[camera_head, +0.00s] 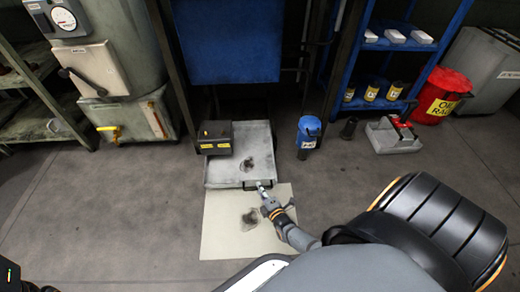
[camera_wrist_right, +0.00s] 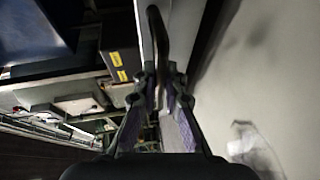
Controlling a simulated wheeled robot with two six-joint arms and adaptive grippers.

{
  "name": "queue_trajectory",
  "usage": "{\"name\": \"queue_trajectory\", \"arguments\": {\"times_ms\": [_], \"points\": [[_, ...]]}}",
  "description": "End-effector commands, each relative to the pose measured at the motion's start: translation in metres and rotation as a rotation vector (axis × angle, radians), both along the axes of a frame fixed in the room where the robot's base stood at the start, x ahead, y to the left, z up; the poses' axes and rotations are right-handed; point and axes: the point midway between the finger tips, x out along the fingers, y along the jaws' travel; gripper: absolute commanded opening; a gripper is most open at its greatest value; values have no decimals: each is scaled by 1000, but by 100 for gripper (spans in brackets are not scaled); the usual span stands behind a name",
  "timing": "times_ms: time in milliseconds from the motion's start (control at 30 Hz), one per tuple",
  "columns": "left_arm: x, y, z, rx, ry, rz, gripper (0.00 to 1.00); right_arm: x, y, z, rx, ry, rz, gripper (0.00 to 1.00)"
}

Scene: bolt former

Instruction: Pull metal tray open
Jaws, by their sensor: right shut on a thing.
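The metal tray (camera_head: 222,174) is a shallow grey tray low near the floor, below the blue machine, with a dark stain on it. A dark handle (camera_head: 250,185) sits on its front edge. My right gripper (camera_head: 264,187) is at the right part of this handle and shut on it. In the right wrist view the dark curved handle (camera_wrist_right: 158,30) runs down between the fingers of my right gripper (camera_wrist_right: 161,88). The fingers hide part of the handle.
A dark box with yellow labels (camera_head: 215,138) stands at the tray's back left. A pale stained sheet (camera_head: 225,230) lies on the floor in front. A blue-lidded bin (camera_head: 308,135) stands to the right, and a red container (camera_head: 442,95) farther right. Floor left of the sheet is clear.

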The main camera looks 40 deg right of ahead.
Motion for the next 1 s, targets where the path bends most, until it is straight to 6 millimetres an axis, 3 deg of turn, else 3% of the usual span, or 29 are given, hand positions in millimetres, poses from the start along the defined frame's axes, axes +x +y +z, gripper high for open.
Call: {"name": "queue_trajectory", "arguments": {"times_ms": [300,333,500,833,1000], "points": [[0,0,0,0,-1,0,40,-1,0,0,0,1,0,0],[0,0,0,-1,-1,0,40,-1,0,0,0,1,0,11],[0,0,0,-1,-1,0,40,-1,0,0,0,0,0,34],[1,1,0,-3,0,0,40,-3,1,0,0,1,0,34],[0,0,0,-2,0,0,40,-31,5,4,1,3,1,34]]}}
